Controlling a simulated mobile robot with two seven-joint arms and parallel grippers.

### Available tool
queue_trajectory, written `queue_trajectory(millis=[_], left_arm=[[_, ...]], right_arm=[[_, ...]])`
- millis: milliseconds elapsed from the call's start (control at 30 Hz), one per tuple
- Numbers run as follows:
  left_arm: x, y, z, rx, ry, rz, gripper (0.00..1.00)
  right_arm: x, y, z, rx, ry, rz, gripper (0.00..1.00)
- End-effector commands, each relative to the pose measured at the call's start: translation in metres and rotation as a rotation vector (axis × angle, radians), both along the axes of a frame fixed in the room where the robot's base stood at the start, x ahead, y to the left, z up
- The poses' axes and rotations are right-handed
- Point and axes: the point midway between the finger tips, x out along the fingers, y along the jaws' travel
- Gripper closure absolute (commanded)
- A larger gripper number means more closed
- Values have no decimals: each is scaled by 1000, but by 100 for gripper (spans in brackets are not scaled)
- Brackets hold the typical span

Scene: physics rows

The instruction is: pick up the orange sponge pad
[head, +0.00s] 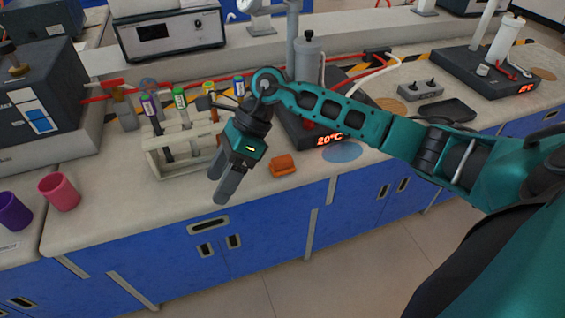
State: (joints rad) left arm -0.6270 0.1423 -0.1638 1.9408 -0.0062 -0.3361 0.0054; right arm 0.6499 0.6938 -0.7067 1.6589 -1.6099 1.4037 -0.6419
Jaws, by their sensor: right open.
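The orange sponge pad (284,166) lies on the bench top near its front edge, in front of a dark hotplate device with a lit 20°C display. My right gripper (221,191) hangs down to the left of the sponge pad, apart from it and in front of the tube rack. Its fingers point down and hold nothing that I can see; seen from the side, the gap between them is narrow in the picture. The sponge pad is fully in view. My left gripper is not in view.
A white rack (172,165) with several coloured-cap tubes stands left of the gripper. A pink cup (59,192) and a purple cup (13,212) stand at far left. The hotplate device (310,130) is behind the sponge. A blue round mat (342,152) lies to its right.

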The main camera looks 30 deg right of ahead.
Motion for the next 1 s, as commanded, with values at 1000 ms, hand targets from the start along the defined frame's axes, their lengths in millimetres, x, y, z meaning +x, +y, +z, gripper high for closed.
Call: queue_trajectory(millis=[1000], left_arm=[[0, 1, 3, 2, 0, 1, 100]], right_arm=[[41, -162, -41, -697, -107, 110, 26]])
